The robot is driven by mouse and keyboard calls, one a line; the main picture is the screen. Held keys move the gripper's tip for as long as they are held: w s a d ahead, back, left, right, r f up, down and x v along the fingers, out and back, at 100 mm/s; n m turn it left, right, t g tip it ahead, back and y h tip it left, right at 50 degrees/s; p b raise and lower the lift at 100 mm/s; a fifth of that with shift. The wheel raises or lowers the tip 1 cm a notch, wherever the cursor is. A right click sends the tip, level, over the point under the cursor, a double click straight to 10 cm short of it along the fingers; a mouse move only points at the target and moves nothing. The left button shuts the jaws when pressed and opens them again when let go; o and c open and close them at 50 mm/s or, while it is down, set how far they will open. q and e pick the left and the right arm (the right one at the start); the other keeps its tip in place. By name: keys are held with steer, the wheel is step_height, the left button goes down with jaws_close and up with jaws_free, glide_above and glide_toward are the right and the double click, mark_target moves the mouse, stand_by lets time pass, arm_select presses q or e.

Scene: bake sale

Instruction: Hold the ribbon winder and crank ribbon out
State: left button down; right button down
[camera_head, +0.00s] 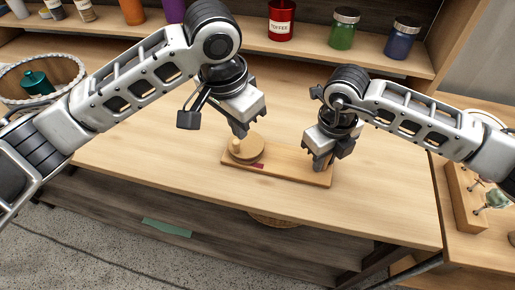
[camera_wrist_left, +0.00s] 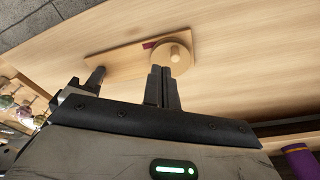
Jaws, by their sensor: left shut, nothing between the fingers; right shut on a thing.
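The ribbon winder is a flat wooden board (camera_head: 288,174) with a round wooden wheel (camera_head: 246,149) at its left end. A short peg handle (camera_head: 236,145) stands up from the wheel, and a small dark red piece of ribbon (camera_head: 258,166) shows beside it. My left gripper (camera_head: 240,134) is shut and empty just at the wheel's far side; whether it touches cannot be told. In the left wrist view its shut fingers (camera_wrist_left: 163,72) point at the wheel (camera_wrist_left: 165,55). My right gripper (camera_head: 319,165) is shut on the board's right end.
The winder lies near the front edge of the wooden table (camera_head: 370,205). A shelf behind holds a red coffee tin (camera_head: 281,22), a green jar (camera_head: 342,32) and a blue jar (camera_head: 398,42). A basket (camera_head: 70,70) stands at the left. The table around the winder is clear.

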arm_select(q)
steer(key=w+d+r, duration=0.2)
steer(key=w+d, duration=0.3)
step_height(320, 180, down, 5)
steer(key=shift+r, duration=0.1)
steer(key=w+a, duration=0.2)
steer(key=a, duration=0.1)
steer(key=w+a, duration=0.1)
steer(key=a, duration=0.1)
steer(key=shift+w+r, duration=0.1)
steer(key=shift+w, duration=0.15)
steer(key=s, duration=0.7)
steer(key=shift+s+d, duration=0.1)
steer(key=shift+s, duration=0.2)
steer(key=shift+s+d, duration=0.35)
steer(key=shift+d, duration=0.05)
stand_by(1.9)
steer(key=shift+f, duration=1.75)
